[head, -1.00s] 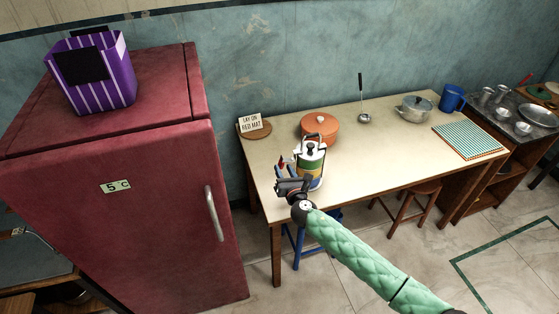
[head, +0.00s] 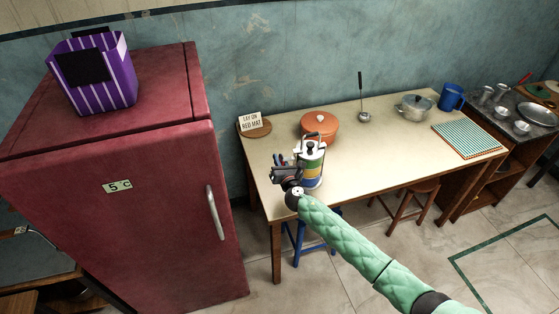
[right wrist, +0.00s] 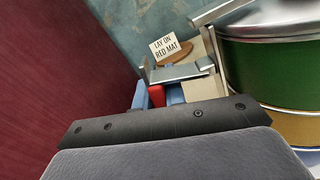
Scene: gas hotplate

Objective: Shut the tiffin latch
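The tiffin (head: 311,172) stands upright near the table's front left edge, with white, green, yellow and blue bands and a raised handle on top. In the right wrist view its green and yellow side (right wrist: 275,75) fills the right. A metal strip, which looks like part of its latch (right wrist: 180,73), juts left from beside it. My right gripper (head: 279,162) is just left of the tiffin. Its blue and red finger parts show small in the wrist view, below the strip. Finger spacing and contact are unclear. My left gripper is not in view.
A red fridge (head: 110,210) stands close on the left. A ladle (head: 364,116) and grey pot (head: 414,108) are farther right. The table's middle is clear.

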